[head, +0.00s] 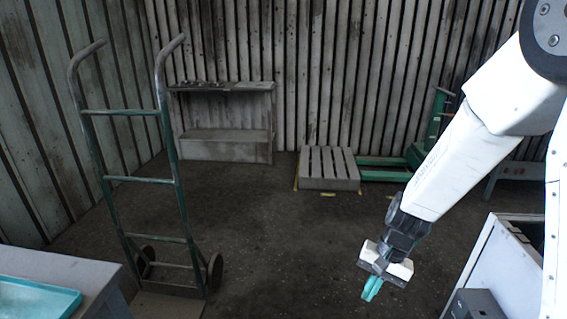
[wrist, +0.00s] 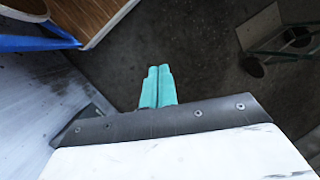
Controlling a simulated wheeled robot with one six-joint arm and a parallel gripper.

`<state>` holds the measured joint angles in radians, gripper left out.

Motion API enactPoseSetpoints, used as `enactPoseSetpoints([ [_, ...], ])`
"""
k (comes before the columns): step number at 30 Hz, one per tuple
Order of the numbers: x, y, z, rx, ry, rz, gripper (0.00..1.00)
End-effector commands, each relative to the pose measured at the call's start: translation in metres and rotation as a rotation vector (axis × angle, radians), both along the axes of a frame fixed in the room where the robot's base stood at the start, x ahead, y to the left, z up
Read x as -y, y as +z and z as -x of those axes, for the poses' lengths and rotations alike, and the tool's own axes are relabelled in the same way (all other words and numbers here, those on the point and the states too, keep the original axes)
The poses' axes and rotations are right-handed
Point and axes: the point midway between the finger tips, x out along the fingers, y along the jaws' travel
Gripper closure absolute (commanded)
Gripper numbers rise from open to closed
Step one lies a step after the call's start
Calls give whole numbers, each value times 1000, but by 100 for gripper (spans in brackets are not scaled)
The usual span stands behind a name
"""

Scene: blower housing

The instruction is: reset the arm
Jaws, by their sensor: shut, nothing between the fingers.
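My gripper (head: 371,290) is at the lower right of the head view, at the end of my white arm, which reaches down from the upper right. Its teal fingers are pressed together and hold nothing. In the wrist view the shut fingers (wrist: 158,84) point out over dark floor. The gripper hangs in open space, to the left of a white cabinet, and touches nothing that I can see.
A green hand truck (head: 123,180) stands at left. A grey table with a teal tray (head: 38,298) is at lower left. The white cabinet (head: 508,262) is at lower right. A shelf (head: 225,144), a pallet (head: 328,168) and a green pallet jack (head: 385,162) stand at the back. The middle floor is clear.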

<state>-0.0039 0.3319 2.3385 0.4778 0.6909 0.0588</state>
Motion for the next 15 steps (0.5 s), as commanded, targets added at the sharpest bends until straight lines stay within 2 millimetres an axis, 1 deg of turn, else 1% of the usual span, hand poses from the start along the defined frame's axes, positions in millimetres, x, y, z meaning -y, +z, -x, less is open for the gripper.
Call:
enactPoseSetpoints([
  [1, 2, 25, 12, 8, 53, -3, 100],
  [3, 5, 53, 30, 5, 127, 1, 100],
  [6, 13, 89, 57, 5, 221, 19, 100],
  [9, 22, 122, 85, 10, 302, 48, 100],
  [15, 43, 174, 138, 46, 415, 134, 100],
])
